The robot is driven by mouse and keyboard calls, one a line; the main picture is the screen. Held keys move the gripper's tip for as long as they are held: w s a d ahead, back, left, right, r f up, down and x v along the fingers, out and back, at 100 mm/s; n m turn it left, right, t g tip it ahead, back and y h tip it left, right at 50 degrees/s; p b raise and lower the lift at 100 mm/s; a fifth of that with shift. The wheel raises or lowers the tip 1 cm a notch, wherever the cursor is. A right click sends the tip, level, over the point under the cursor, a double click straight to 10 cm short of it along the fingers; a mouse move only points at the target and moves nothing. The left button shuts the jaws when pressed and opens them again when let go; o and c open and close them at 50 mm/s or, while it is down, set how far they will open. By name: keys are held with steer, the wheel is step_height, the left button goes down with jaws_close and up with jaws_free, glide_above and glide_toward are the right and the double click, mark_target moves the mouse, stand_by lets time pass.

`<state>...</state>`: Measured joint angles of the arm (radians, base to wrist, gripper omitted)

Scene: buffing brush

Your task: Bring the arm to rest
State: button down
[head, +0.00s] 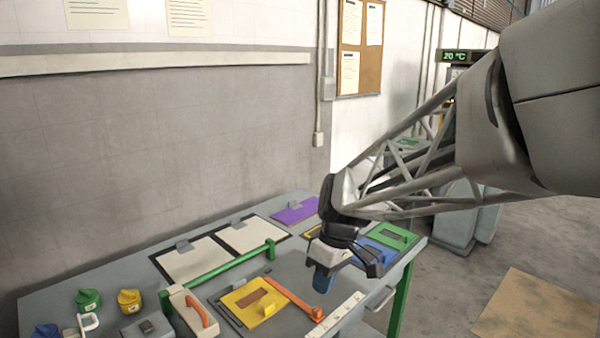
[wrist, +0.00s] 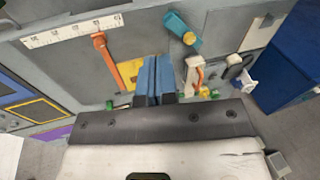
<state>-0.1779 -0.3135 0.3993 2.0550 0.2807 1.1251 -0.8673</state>
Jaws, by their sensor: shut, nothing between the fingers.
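In the head view the gripper is close to the orange bar (head: 292,298) and the yellow plate (head: 252,302). I cannot tell its exact height above the bench. The gripper and forearm hide part of the bench's right side. I cannot make out a buffing brush for certain.
A green bar (head: 232,264) runs across the bench beside a cream block with an orange handle (head: 201,312). Yellow (head: 129,300) and green (head: 87,299) knobs stand at the left. A white ruler strip (head: 338,314) lies near the front. A wall (head: 150,140) rises behind.

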steer(key=s+d+r+m+t+h, duration=0.1)
steer(key=s+d+m+t, duration=0.1)
steer(key=s+d+m, duration=0.3)
steer(key=s+d+r+m+t+h, duration=0.1)
steer(key=s+d+m, duration=0.4)
steer(key=s, duration=0.9)
steer(key=d+t, duration=0.1)
steer(key=d, duration=0.2)
steer(key=shift+s+d+r+m+h, duration=0.3)
steer(key=shift+d+r+h, duration=0.05)
steer(key=shift+h, duration=0.05)
